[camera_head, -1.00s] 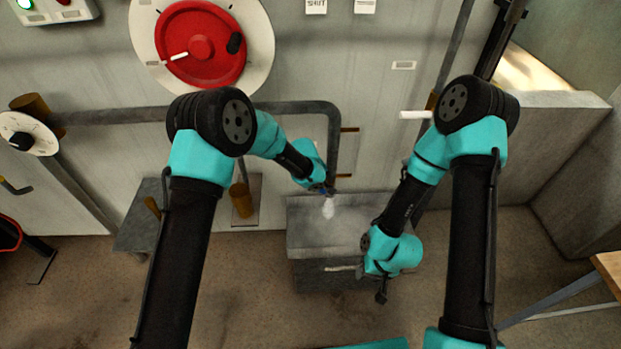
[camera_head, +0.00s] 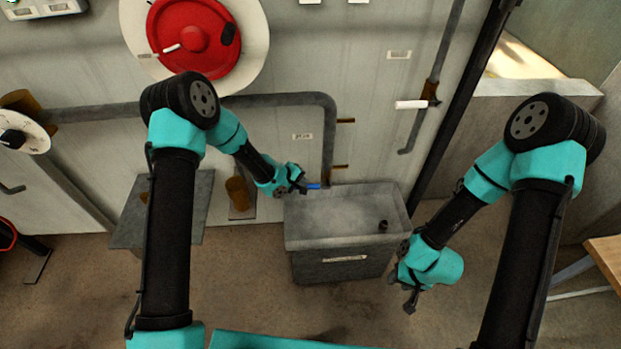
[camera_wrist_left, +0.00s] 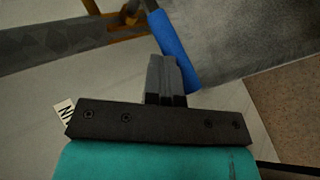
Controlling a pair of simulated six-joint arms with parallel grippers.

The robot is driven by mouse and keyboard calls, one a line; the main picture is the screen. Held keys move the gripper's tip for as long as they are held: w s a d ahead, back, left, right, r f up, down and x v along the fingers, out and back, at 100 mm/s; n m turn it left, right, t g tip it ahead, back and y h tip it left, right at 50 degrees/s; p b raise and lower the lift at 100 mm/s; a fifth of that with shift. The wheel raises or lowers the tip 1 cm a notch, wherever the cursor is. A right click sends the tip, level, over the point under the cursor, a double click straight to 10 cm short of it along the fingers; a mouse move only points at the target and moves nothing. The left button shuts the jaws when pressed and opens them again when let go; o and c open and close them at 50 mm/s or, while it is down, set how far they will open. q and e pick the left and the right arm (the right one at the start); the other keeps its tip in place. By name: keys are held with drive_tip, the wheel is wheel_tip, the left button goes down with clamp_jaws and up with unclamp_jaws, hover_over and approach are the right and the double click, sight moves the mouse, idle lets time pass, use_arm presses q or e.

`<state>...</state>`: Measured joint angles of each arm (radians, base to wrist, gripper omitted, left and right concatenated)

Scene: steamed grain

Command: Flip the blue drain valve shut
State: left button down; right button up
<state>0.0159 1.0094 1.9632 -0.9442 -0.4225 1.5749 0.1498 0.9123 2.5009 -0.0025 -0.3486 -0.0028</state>
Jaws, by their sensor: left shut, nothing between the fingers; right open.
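The blue drain valve handle (camera_head: 313,186) shows at the lower end of the grey pipe (camera_head: 328,140), lying roughly crosswise to it, above the trough's back edge. It also shows in the left wrist view (camera_wrist_left: 173,50). My left gripper (camera_head: 302,184) is shut and empty, just left of the handle in the head view. In the wrist view its closed fingers (camera_wrist_left: 164,75) are right beside the handle; I cannot tell whether they touch. The gripper partly hides the valve. My right gripper (camera_head: 411,300) is open and empty, low in front of the trough's right side.
A grey trough (camera_head: 303,238) stands under the pipe, with a small dark round thing (camera_head: 383,226) inside. A red wheel (camera_head: 170,28) is on the wall, and a white-handled lever (camera_head: 411,105) is at right. A grey plate (camera_head: 190,215) stands left. Floor in front is clear.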

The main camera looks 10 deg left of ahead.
use_arm(q)
drive_tip(key=shift+a+f, duration=0.3)
drive_tip(key=shift+f, duration=0.4)
drive_tip(key=shift+s+f, duration=0.1)
drive_tip(key=shift+s, duration=0.05)
drive_tip(key=shift+w+a+r, duration=0.1)
drive_tip(key=shift+w+r, duration=0.1)
drive_tip(key=shift+r, duration=0.45)
drive_tip(key=r, duration=0.3)
drive_tip(key=shift+w+a+r, duration=0.15)
drive_tip(key=shift+a+r, duration=0.2)
drive_tip(key=a+f+v, duration=0.1)
drive_tip(key=v, duration=0.7)
drive_tip(key=shift+s+a, duration=0.3)
drive_tip(key=shift+s, duration=0.1)
